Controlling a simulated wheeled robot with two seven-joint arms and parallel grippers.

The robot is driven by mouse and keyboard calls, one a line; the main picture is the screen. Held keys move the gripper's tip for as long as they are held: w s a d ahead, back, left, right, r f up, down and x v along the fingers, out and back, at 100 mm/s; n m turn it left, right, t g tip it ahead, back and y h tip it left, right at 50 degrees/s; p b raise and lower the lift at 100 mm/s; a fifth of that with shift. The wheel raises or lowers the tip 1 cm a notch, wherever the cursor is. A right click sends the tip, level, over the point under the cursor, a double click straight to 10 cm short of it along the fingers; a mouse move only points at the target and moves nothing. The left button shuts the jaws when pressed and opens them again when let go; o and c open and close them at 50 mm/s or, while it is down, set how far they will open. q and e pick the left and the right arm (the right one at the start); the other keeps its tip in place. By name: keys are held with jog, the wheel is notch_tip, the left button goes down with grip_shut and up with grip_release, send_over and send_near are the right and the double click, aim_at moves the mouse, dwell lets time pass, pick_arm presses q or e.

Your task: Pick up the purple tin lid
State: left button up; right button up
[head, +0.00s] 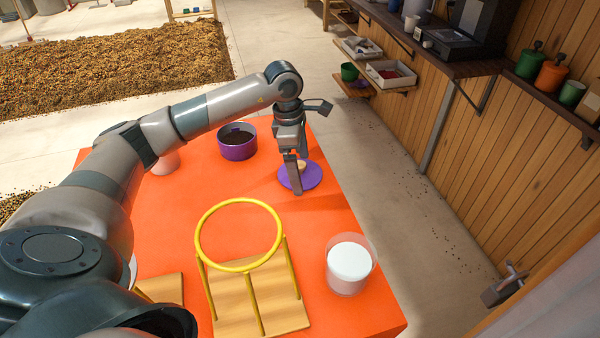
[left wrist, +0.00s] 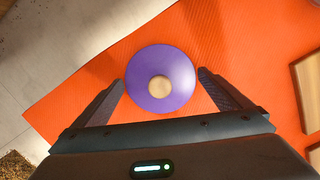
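The purple tin lid (head: 313,177) lies flat on the orange table, near its far right edge. It is a round disc with a pale wooden knob (left wrist: 160,86) in the middle. It also shows whole in the left wrist view (left wrist: 145,64). My left gripper (head: 298,181) is over the lid, pointing down. In the left wrist view its two fingers (left wrist: 161,88) are spread apart, one on each side of the knob, with nothing between them clearly gripped. In the head view a finger partly hides the knob. My right gripper is not in view.
A purple tin (head: 237,151) with dark contents stands left of the lid. A yellow ring stand (head: 240,268) on a wooden base and a clear cup of white stuff (head: 348,272) stand nearer. Orange table (head: 350,222) is bare between lid and cup. A wooden wall is at right.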

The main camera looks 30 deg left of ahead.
aim_at(303, 163)
pick_arm(q)
jog(key=c, duration=0.6)
jog(key=shift+r, duration=0.1)
jog(key=shift+w+r+b, duration=0.1)
jog(key=shift+r+b, duration=0.3)
jog(key=shift+b, duration=0.1)
notch_tip(303, 163, up, 3)
jog(key=shift+b, duration=1.15)
jog(key=shift+s+d+r+b, duration=0.4)
jog(key=shift+d+r+b, duration=0.6)
jog(key=shift+d, duration=0.9)
jog(key=shift+s+d+r+b, duration=0.4)
jog(key=shift+d+r+b, duration=0.2)
jog(key=shift+d+r, duration=1.05)
jog(key=shift+s+d+r+b, duration=0.4)
jog(key=shift+d+r+b, duration=0.45)
jog(key=shift+d, duration=1.35)
jog(key=shift+a, duration=0.15)
